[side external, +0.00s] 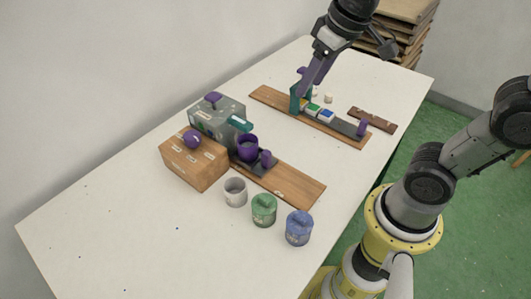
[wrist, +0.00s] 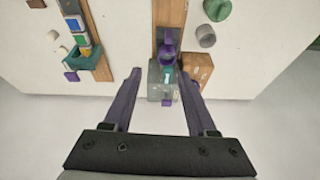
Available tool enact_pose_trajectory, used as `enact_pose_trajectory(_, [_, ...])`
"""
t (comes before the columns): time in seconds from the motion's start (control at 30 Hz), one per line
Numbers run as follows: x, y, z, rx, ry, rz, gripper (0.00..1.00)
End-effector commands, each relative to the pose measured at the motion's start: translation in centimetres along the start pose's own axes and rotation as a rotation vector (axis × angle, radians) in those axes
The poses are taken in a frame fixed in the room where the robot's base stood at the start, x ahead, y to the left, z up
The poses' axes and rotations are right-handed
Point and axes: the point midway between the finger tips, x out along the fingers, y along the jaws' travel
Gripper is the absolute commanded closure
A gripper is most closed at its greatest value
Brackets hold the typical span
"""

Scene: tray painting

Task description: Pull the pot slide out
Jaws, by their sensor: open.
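The purple pot (side external: 248,148) stands on a dark slide in front of the grey speckled box (side external: 215,122); a purple knob (side external: 266,158) is at the slide's near end. The slide lies on a wooden board (side external: 292,186). In the wrist view, the pot (wrist: 167,52) and grey box (wrist: 161,92) appear between my fingers, well beyond them. My gripper (side external: 303,80) is open and empty, high above the table near the back board; its fingers are wide apart in the wrist view (wrist: 158,73). How much slide lies inside the box is hidden.
A wooden box (side external: 193,165) with a purple knob stands beside the pot. A back board (side external: 268,97) holds a teal frame (side external: 294,97) and coloured blocks. The table's left side is clear.

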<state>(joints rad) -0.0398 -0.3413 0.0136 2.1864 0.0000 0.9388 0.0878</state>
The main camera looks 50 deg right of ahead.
Motion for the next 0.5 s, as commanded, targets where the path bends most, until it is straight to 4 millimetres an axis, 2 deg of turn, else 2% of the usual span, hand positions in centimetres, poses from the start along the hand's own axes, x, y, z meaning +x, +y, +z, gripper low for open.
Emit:
enact_pose_trajectory(0.1, [2.9,-0.8,-2.6,-0.004,-0.089,0.003,0.43])
enact_pose_trajectory(0.23, [6.5,-1.7,-4.6,-0.015,-0.179,0.008,0.43])
enact_pose_trajectory(0.4, [10.7,-2.6,-5.5,-0.033,-0.278,0.016,0.43])
enact_pose_trajectory(0.5, [12.3,-2.9,-5.2,-0.041,-0.319,0.020,0.43])
